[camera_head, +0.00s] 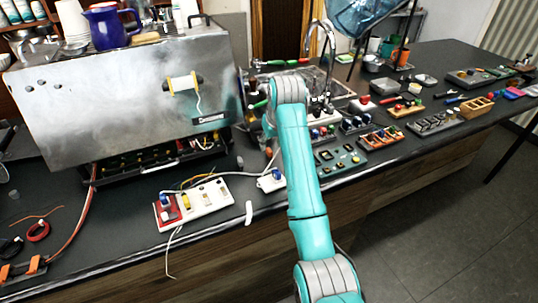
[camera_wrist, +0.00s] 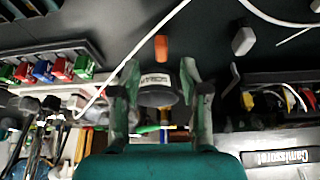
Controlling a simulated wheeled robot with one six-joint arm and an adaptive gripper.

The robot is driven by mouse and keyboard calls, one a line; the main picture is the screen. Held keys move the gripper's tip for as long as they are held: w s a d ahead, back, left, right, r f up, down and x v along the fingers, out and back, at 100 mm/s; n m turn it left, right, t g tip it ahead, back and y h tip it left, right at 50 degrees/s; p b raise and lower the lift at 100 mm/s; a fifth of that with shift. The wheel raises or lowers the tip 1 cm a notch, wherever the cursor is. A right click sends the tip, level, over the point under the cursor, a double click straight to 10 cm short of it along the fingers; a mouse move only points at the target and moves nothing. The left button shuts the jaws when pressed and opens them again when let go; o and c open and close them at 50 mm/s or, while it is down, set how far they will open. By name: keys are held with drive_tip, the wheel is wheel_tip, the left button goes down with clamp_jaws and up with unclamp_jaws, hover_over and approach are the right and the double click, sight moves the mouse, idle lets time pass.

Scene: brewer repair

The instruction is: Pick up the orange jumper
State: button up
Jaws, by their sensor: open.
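A small orange piece (camera_wrist: 161,47) shows in the wrist view on the dark surface, just beyond my fingertips and roughly centred between them. It looks like the orange jumper, but its shape is too small to be sure. My gripper (camera_wrist: 160,72) has its two fingers spread apart, with nothing clearly held between them. A dark round part with a pale label (camera_wrist: 157,90) shows between the fingers. In the head view my arm reaches over the counter beside the brewer (camera_head: 120,95). The gripper and the orange piece cannot be made out there.
A white panel (camera_head: 208,198) with coloured plugs and cables lies in front of the brewer. A white cable (camera_wrist: 130,60) crosses near my left finger. A grey block (camera_wrist: 243,41) lies to the right. Several part trays, including an orange one (camera_head: 378,138), crowd the right counter (camera_head: 440,55).

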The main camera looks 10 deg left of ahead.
sight(269, 150)
drive_tip(key=shift+x, duration=1.9)
drive_tip(key=shift+a, duration=0.1)
clamp_jaws()
